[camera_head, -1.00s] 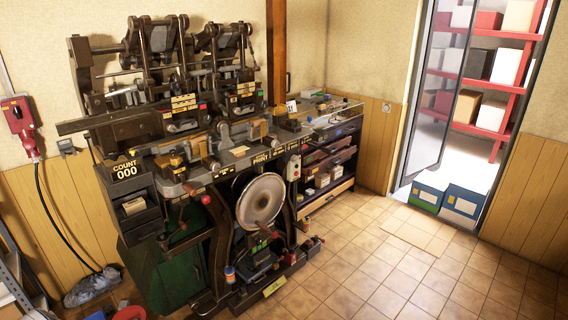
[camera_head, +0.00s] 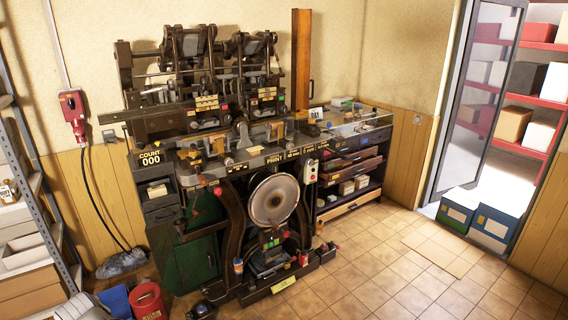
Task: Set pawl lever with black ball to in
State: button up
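The dark cam press (camera_head: 236,212) stands against the wall left of centre in the head view. A round metal disc (camera_head: 273,200) is on its front, and a lever end with a red ball (camera_head: 203,181) shows to the left of the disc. Small handles and knobs line the bed of the press. I cannot make out which of them is the pawl lever with the black ball, nor its position. My gripper and arm are not in view.
A drawer cabinet (camera_head: 352,160) stands right of the press. A grey shelf rack (camera_head: 35,170) is at the left edge. A red bin (camera_head: 148,301) stands at the lower left. Blue and green boxes (camera_head: 490,229) sit by the doorway. The tiled floor (camera_head: 400,270) in front is largely clear.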

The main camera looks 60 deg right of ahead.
aim_at(247, 97)
jog(key=z, duration=1.9)
jog(key=i, duration=1)
